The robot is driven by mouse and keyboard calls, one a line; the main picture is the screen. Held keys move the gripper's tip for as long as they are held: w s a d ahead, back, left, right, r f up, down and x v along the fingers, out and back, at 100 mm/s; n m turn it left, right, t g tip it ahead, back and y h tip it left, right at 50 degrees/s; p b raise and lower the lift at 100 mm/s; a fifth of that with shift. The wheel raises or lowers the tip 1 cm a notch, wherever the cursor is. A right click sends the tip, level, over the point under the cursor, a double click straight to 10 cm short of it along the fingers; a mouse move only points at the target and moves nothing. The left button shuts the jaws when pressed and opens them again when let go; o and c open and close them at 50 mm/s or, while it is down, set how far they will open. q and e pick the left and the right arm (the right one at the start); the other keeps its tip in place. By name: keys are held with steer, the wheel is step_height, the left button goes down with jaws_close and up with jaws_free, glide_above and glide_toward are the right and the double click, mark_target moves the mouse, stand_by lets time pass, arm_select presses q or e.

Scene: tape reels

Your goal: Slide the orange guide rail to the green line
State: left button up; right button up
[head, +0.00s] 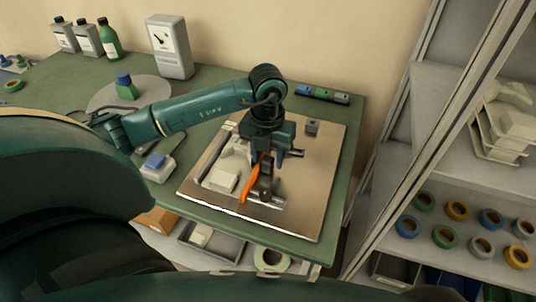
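The orange guide rail (250,183) shows as a narrow upright strip on the brown board (313,190), in the middle of the table. My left gripper (267,160) points down from above, right at the rail's upper end. A dark block (266,182) stands under the gripper, just right of the rail. The gripper and this block hide part of the rail. I cannot tell whether the fingers are open or closed on anything. I cannot make out a green line. My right gripper is not in view.
A pale block (222,178) sits on the board left of the rail. A dial gauge (170,47), bottles (109,39) and a grey round plate (104,96) stand behind and left. A shelf with tape reels (457,210) is at right. The board's right part is mostly clear.

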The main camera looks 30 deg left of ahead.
mark_target(267, 159)
arm_select(q)
steer(key=shift+o, duration=0.6)
steer(key=shift+r, duration=0.1)
steer(key=shift+r, duration=0.3)
step_height(267, 159, up, 12)
steer(key=shift+r, duration=0.2)
steer(key=shift+s, duration=0.1)
